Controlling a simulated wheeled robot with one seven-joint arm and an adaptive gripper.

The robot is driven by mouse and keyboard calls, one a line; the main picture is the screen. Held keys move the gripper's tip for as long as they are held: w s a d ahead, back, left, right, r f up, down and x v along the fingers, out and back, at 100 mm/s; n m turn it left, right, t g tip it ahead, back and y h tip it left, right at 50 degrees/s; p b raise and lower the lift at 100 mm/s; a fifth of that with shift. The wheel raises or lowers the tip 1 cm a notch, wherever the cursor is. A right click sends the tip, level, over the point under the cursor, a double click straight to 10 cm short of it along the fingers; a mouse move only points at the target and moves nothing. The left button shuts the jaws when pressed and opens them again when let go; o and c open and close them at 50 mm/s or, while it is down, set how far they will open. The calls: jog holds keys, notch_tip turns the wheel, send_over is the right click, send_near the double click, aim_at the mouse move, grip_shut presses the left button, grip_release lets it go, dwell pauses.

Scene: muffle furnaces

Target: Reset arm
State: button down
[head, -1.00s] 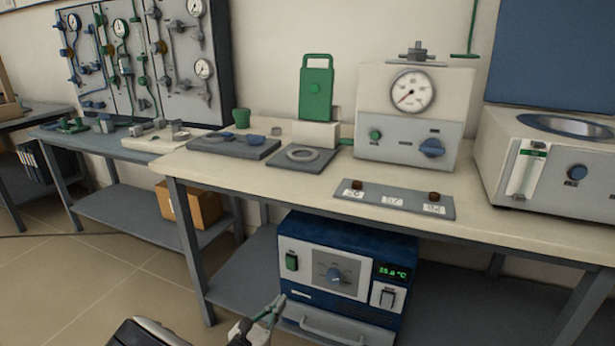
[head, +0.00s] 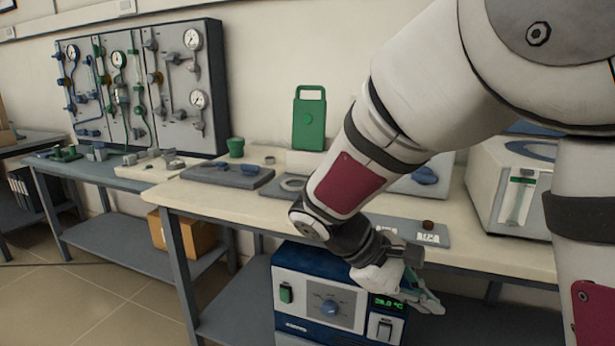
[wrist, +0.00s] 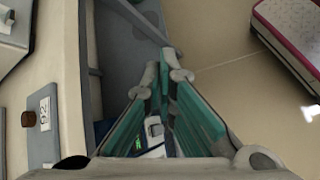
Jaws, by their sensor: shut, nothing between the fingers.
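My gripper (head: 424,294) is in the head view at the lower right of centre, in front of the right part of the blue muffle furnace (head: 318,308) under the bench. Its green-lined fingers are shut and empty. In the wrist view my gripper (wrist: 165,75) points down past the bench edge, with its fingertips together.
The bench top (head: 215,200) holds a dark plate with blue parts (head: 227,174), a green upright plate (head: 309,118) and a white unit with a round lid (head: 512,180). A labelled strip (wrist: 41,126) lies near the bench edge. The floor (head: 90,300) at left is clear.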

jog(key=s+d+r+m+g+y, duration=0.1)
jog(key=s+d+r+m+y, duration=0.15)
jog(key=s, duration=0.45)
jog(key=s+d+r+m+y, duration=0.1)
jog(key=s+r+m+y, duration=0.2)
jog(key=s, duration=0.4)
jog(key=s+a+m+t+y, duration=0.2)
jog(key=s+a+m+y, duration=0.2)
jog(key=s, duration=0.8)
notch_tip(320, 180, up, 29)
jog(key=t+p, duration=0.3)
jog(key=p, duration=2.5)
jog(key=shift+s+d+t, duration=0.15)
jog(key=shift+d+t, duration=0.25)
jog(key=shift+a+r, duration=0.1)
